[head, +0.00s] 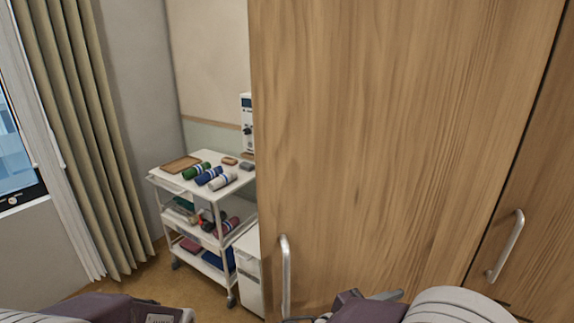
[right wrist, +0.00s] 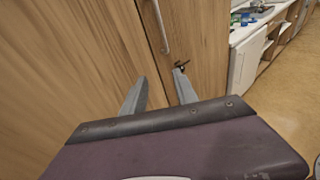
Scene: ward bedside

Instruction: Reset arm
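My right gripper (right wrist: 160,86) shows in the right wrist view with its two grey fingers apart and nothing seen between them. It is in front of the wooden cabinet doors (right wrist: 85,60). In the head view its purple housing (head: 362,306) is at the bottom edge, right of a door handle (head: 286,275). My left arm's purple wrist part (head: 110,308) shows at the bottom left of the head view. Its fingers cannot be made out.
The tall wooden cabinet (head: 390,140) fills the right and is close. A second handle (head: 505,246) is at far right. A white trolley (head: 160,182) with rolled textiles stands beyond it at left. Curtains (head: 85,140) hang by the window. Floor (right wrist: 270,90) is clear at right.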

